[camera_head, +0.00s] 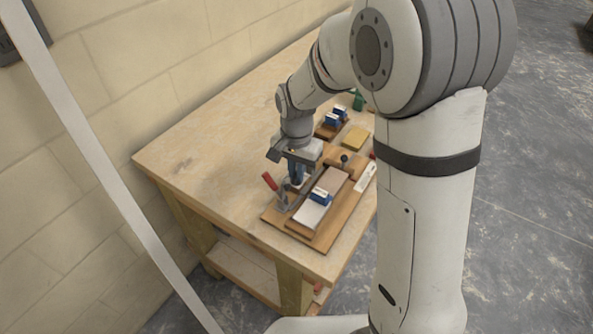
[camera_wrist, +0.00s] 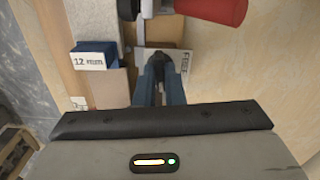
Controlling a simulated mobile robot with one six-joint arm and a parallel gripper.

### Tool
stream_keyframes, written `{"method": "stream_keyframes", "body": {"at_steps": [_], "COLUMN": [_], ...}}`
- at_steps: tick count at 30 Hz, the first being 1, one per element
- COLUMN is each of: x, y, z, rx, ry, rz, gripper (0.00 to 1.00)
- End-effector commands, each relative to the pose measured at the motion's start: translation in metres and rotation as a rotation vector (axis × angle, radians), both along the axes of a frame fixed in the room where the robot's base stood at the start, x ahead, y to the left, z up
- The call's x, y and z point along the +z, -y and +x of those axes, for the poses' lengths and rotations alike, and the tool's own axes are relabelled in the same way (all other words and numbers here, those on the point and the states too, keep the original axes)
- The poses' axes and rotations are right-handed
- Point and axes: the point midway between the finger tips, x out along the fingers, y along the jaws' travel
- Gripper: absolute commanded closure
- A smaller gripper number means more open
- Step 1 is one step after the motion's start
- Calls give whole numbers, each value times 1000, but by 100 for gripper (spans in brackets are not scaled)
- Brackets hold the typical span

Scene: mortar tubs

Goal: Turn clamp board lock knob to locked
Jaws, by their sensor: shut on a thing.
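The wooden clamp board (camera_head: 318,243) lies on the workbench. My gripper (camera_head: 296,182) points down at its left side, beside the red-handled clamp lever. In the wrist view my blue fingers (camera_wrist: 159,70) are close together over a pale plate (camera_wrist: 178,58) with lettering that seems to begin "FREE". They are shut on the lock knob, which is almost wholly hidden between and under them. The knob's turn position cannot be seen.
The red clamp handle (camera_head: 269,181) stands close to my gripper; it also shows in the wrist view (camera_wrist: 215,9). A blue "12 mm" block (camera_wrist: 93,56) sits on the board. A yellow block (camera_head: 355,137) lies behind. The bench's left part (camera_head: 205,155) is clear.

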Motion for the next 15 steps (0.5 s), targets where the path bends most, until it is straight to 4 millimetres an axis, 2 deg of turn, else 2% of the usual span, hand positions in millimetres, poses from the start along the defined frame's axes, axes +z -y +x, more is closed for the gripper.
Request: {"method": "stream_keyframes", "body": {"at_steps": [6, 15], "x": [1, 1], "y": [0, 0], "z": [1, 1], "rx": [-90, -135], "ry": [3, 3], "rz": [1, 1], "gripper": [100, 100]}}
